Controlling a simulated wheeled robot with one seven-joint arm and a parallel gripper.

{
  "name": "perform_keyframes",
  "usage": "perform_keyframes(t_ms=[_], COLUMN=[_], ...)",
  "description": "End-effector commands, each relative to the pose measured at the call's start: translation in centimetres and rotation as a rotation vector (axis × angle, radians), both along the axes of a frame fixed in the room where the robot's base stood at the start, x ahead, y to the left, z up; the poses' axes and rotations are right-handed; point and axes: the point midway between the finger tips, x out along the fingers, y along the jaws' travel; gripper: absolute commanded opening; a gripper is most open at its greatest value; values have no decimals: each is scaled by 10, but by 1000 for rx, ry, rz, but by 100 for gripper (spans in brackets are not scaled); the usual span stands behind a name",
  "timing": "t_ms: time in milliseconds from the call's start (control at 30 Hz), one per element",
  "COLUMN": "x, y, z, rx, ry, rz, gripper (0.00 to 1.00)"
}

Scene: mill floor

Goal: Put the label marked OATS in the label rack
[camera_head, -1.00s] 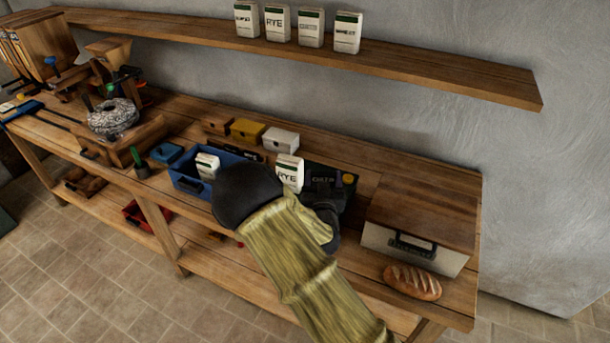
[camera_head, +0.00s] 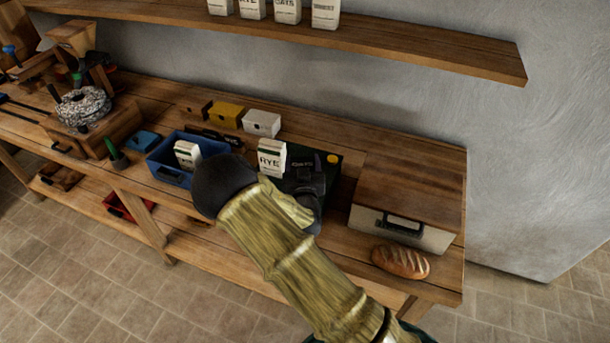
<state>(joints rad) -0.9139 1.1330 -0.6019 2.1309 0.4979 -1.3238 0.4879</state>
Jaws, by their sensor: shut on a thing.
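My gripper (camera_head: 307,180) is dark and partly hidden by my sleeve-like forearm and wrist. It is shut on a small dark label marked OATS (camera_head: 302,163), held at the dark green case. The lettering faces the camera, but the label's edges blend into the dark surfaces around it. Whether it touches the case cannot be told. A low dark rack-like piece (camera_head: 212,136) lies behind the blue bin; I cannot tell for certain that it is the label rack.
A white RYE bag (camera_head: 271,158) stands just left of my gripper. The dark green case (camera_head: 328,176) has a yellow knob. A blue bin (camera_head: 168,158) holds a bag. A wooden-lidded box (camera_head: 410,190) and a loaf (camera_head: 400,262) are right. Yellow (camera_head: 227,115) and white (camera_head: 262,123) boxes stand behind.

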Motion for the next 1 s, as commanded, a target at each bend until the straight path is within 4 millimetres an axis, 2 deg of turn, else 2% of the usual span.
perform_keyframes(t_ms=[200,633,1000], x=[3,3,0], y=[-10,-10,-1], z=[-23,-29,-66], rx=[-2,-1,0], ry=[0,-1,0], rz=[-16,-16,-1], gripper=[40,40,40])
